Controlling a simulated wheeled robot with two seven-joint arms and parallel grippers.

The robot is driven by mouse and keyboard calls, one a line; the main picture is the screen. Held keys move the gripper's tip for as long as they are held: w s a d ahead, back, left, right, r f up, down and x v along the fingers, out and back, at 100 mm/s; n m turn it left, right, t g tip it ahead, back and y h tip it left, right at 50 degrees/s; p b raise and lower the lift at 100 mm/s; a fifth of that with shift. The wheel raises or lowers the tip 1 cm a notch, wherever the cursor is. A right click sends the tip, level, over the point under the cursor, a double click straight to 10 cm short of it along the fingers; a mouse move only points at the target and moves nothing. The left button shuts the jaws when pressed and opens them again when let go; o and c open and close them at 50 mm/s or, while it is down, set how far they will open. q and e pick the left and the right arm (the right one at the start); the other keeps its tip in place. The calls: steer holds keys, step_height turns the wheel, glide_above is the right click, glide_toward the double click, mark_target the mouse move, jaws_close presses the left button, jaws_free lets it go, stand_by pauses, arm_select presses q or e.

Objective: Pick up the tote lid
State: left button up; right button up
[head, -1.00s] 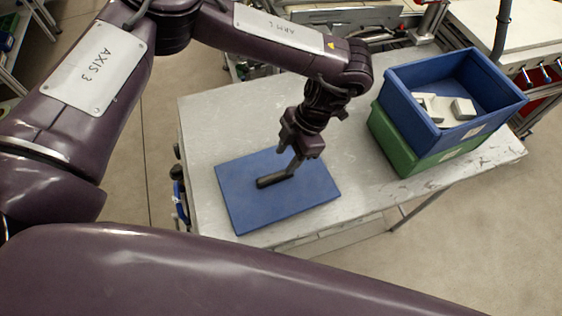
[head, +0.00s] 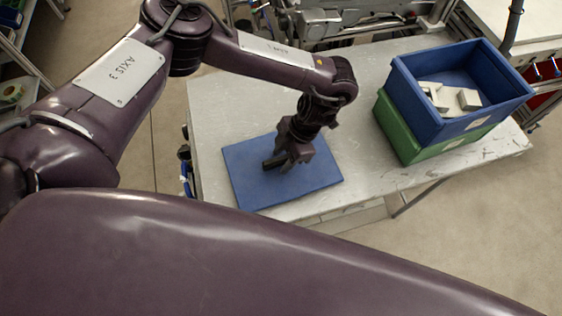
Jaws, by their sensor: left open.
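The tote lid (head: 245,185) is a flat blue rectangle lying on the near left part of the white table. My left gripper (head: 281,163) is over the middle of the lid, pointing down, with its jaws open. A short dark bar at the lid's middle shows only partly by the fingers. I cannot tell whether the fingers touch it. My right gripper is not in view.
A blue tote (head: 425,118) with several pale blocks (head: 468,99) inside sits on a green tote (head: 402,140) at the table's right. The white table (head: 345,110) is clear between totes and lid. Machinery stands behind the table.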

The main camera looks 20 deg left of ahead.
arm_select(q)
jaws_close()
stand_by(0.4)
